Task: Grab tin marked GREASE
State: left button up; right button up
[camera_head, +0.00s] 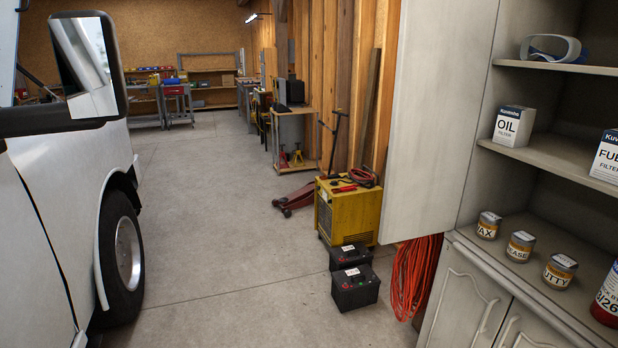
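The tin marked GREASE (520,246) stands upright on the lower open shelf of a grey cabinet at the right. Its label reads "EASE" from this angle, with the first letters turned out of sight. It stands between a tin marked WAX (488,225) on its left and a tin marked PUTTY (560,271) on its right, with small gaps between them. Neither of my grippers shows in the head view.
The cabinet's open door (441,110) stands left of the shelves. An oil filter box (513,126) and goggles (552,49) are higher up; a red can (607,300) is right of the tins. Black batteries (354,287) and a white pickup (50,230) flank clear floor.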

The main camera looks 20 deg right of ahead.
aim_at(521, 243)
jog(key=z, duration=0.95)
jog(key=i, duration=1.45)
jog(key=z, duration=1.4)
jog(key=i, duration=0.4)
jog(key=z, duration=0.15)
